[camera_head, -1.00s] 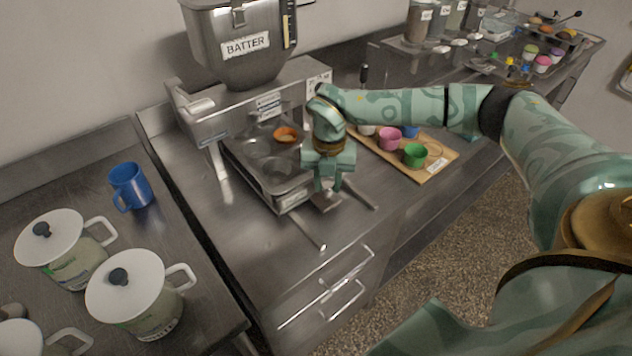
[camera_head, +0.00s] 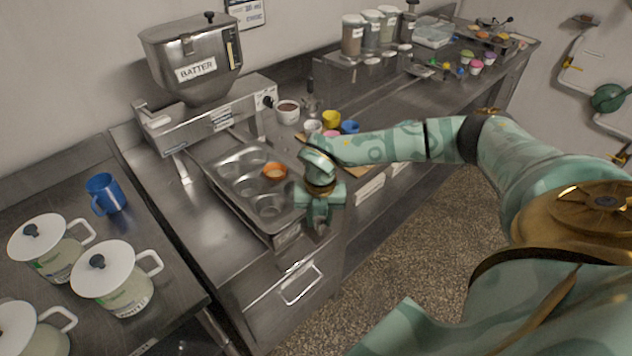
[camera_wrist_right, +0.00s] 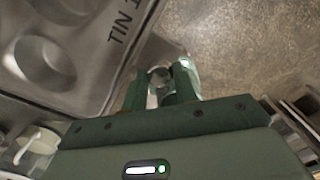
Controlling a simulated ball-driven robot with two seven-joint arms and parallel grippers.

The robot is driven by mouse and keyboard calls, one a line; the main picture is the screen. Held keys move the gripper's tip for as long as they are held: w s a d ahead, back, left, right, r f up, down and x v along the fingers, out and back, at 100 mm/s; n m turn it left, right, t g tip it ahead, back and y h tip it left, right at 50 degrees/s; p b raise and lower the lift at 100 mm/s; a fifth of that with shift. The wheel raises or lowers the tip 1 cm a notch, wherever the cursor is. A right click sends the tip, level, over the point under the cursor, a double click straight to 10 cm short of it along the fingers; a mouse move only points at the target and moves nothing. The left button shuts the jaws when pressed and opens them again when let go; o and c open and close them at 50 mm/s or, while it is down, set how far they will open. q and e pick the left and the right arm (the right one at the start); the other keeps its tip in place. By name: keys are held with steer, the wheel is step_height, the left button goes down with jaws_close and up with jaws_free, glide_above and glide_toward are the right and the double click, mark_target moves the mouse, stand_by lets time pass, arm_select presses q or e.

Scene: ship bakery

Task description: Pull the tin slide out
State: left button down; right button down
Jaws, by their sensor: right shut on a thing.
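The tin slide (camera_head: 287,239) extends from under the batter machine toward the counter's front edge. A muffin tin (camera_head: 247,198) lies on it, with an orange cup (camera_head: 274,171) in one hollow. My right gripper (camera_head: 318,220) is at the slide's front right corner, shut on its metal handle; the fingers mostly hide the grip. In the right wrist view, the gripper (camera_wrist_right: 168,88) closes around a metal piece beside the tin (camera_wrist_right: 92,80), where lettering "TIN" shows. My left gripper is out of view.
The batter hopper (camera_head: 193,60) stands behind the slide. A white mug (camera_head: 288,112) and several coloured cups stand right of the tin, partly behind my right arm. A blue mug (camera_head: 105,194) and lidded pots (camera_head: 118,280) stand on the left counter. Floor (camera_head: 420,240) is open in front.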

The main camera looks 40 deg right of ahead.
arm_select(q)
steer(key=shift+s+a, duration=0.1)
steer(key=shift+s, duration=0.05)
arm_select(e)
steer(key=shift+s, duration=0.1)
steer(key=c, duration=1.4)
jaws_free()
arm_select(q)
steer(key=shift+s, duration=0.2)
arm_select(e)
steer(key=shift+o, duration=0.2)
steer(key=shift+s, duration=0.25)
steer(key=shift+w, duration=0.15)
steer(key=shift+r, duration=0.2)
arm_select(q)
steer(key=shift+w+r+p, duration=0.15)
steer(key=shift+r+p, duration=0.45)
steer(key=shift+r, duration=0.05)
arm_select(e)
step_height(320, 180, up, 16)
steer(key=shift+f, duration=0.1)
